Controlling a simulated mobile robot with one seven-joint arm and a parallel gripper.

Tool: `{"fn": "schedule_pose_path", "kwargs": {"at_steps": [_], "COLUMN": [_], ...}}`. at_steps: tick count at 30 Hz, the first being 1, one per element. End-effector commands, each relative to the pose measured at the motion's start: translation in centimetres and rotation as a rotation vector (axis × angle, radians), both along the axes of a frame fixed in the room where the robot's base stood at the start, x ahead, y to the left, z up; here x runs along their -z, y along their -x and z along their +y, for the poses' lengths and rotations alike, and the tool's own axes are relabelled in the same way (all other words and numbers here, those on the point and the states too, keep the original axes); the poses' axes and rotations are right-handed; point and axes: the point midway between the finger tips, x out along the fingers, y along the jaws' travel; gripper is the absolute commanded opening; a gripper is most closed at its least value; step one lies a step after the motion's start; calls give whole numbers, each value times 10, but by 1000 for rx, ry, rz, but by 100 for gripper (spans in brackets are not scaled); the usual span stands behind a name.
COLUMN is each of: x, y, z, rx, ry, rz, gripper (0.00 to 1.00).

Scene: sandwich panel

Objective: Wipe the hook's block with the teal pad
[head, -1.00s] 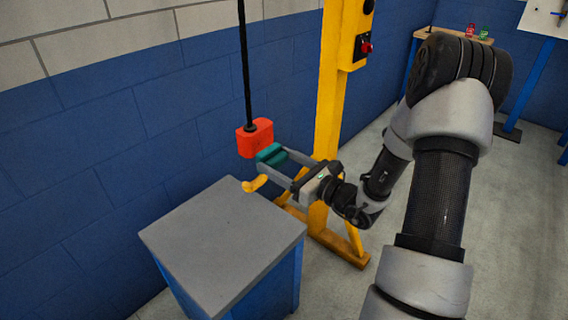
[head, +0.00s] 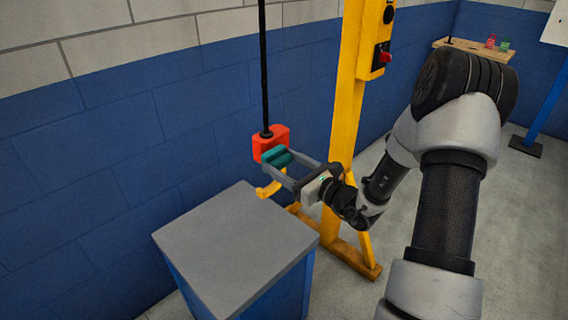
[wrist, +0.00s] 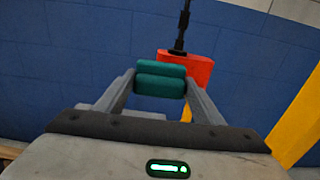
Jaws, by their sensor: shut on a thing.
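The hook's block (head: 271,140) is red-orange and hangs from a black cable, with a yellow hook (head: 268,189) below it. In the wrist view the block (wrist: 200,68) is just beyond the pad, partly hidden by it. My gripper (head: 279,160) is shut on the teal pad (head: 274,154), which also shows between the fingers in the wrist view (wrist: 160,80). The pad overlaps the block's lower near side in the head view. I cannot tell whether they touch.
A grey-topped blue cabinet (head: 235,240) stands below the hook. A wooden table (head: 475,50) with small red and green items is at the back right. A blue wall is behind the block.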

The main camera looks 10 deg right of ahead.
Motion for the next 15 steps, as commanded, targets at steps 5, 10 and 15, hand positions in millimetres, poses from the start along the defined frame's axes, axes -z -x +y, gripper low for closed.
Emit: {"fn": "schedule_pose_path", "kwargs": {"at_steps": [5, 10, 15], "x": [0, 0, 0], "y": [-1, -3, -6], "z": [0, 2, 4], "rx": [0, 0, 0], "ry": [-1, 0, 0], "rz": [-1, -1, -1], "gripper": [44, 44, 44]}}
